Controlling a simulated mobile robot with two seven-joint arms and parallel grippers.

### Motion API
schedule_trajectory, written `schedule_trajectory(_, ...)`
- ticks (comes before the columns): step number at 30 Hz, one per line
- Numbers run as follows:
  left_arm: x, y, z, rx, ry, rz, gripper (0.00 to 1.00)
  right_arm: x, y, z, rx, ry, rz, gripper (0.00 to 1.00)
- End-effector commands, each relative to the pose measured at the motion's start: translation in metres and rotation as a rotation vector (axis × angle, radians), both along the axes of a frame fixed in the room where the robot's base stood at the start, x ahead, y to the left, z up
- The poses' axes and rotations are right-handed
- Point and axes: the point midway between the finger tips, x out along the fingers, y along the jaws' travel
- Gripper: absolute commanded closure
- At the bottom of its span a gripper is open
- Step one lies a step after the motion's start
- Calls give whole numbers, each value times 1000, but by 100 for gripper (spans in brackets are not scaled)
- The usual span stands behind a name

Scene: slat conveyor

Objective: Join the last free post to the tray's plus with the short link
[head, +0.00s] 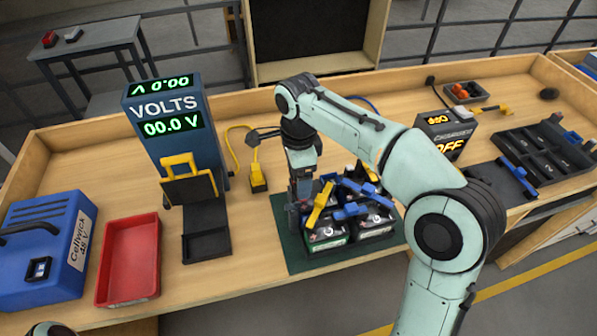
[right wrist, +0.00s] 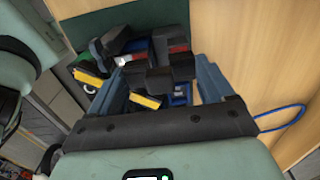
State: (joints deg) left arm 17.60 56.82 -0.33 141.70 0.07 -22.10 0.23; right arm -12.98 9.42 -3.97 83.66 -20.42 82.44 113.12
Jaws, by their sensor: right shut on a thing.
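Several battery cells (head: 328,238) with dark tops stand close together on a green mat (head: 294,258) in the head view. A yellow piece (head: 320,203) and blue pieces (head: 350,212) lie across their tops. The right wrist view also shows a yellow piece (right wrist: 146,102) and red patches beyond the jaws. My right gripper (head: 298,200) points down at the left side of the cells. In the right wrist view its jaws (right wrist: 165,75) are shut on a dark piece, probably the short link, mostly hidden by the fingers. My left gripper is outside both views.
A blue voltmeter (head: 163,132) reads 00.0 V, with a black stand (head: 206,246) before it. A red tray (head: 130,258) and blue case (head: 45,245) stand left. A box marked OFF (head: 445,130) and a slotted black tray (head: 545,150) stand right.

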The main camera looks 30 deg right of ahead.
Motion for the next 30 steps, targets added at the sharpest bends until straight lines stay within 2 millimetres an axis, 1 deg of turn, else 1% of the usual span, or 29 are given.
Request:
schedule_trajectory(25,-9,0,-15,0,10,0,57,0,0,-23,-1,1,0,48)
schedule_trajectory(26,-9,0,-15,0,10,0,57,0,0,-23,0,1,0,15)
schedule_trajectory(27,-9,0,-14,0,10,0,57,0,0,-22,0,1,0,2)
schedule_trajectory(28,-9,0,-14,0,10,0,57,0,0,-22,0,1,0,0)
schedule_trajectory(30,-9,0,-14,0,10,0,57,0,0,-22,0,1,0,0)
